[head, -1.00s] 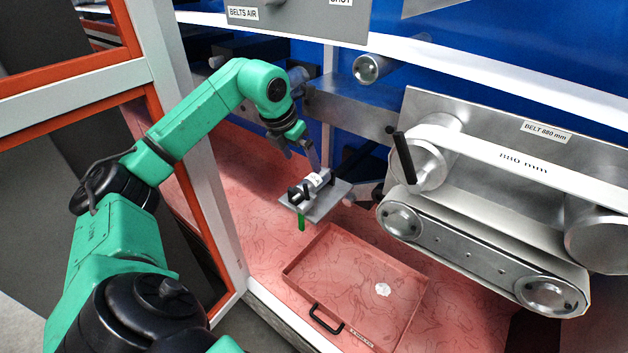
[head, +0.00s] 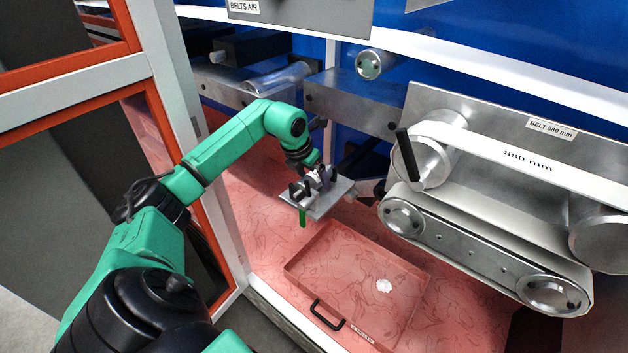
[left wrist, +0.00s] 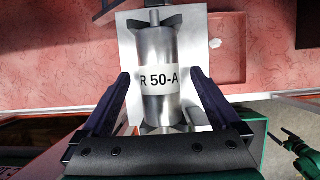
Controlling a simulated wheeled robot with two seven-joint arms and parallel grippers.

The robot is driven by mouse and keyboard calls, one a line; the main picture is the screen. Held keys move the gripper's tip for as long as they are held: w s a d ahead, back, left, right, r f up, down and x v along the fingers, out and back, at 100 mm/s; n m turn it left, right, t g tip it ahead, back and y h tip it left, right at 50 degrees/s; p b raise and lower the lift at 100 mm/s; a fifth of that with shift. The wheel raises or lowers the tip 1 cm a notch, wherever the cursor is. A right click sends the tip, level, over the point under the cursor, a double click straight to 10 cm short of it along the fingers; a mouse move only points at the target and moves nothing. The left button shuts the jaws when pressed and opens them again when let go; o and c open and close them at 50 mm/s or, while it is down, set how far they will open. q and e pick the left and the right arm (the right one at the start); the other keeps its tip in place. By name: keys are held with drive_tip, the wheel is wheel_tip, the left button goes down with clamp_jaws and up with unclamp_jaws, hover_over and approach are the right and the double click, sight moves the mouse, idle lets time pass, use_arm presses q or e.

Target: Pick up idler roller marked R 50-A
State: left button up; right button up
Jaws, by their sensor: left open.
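The idler roller marked R 50-A (left wrist: 159,78) is a silver cylinder with a white label. It lies in dark cradle supports on a small grey plate (head: 327,204), which has a green tab below it in the head view. My left gripper (left wrist: 161,92) is open, with one finger on each side of the roller; gaps show between fingers and roller. In the head view my left gripper (head: 316,176) is right over the plate and hides most of the roller. I cannot tell the exact height of the fingertips.
A red tray (head: 350,285) with a black handle and a small white piece lies below on the red floor. A belt unit (head: 500,190) labelled BELT 880 mm stands at right. A white and orange frame post (head: 185,120) stands close beside my left arm.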

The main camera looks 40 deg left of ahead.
use_arm(q)
drive_tip(key=shift+f, duration=0.15)
clamp_jaws()
idle(0.4)
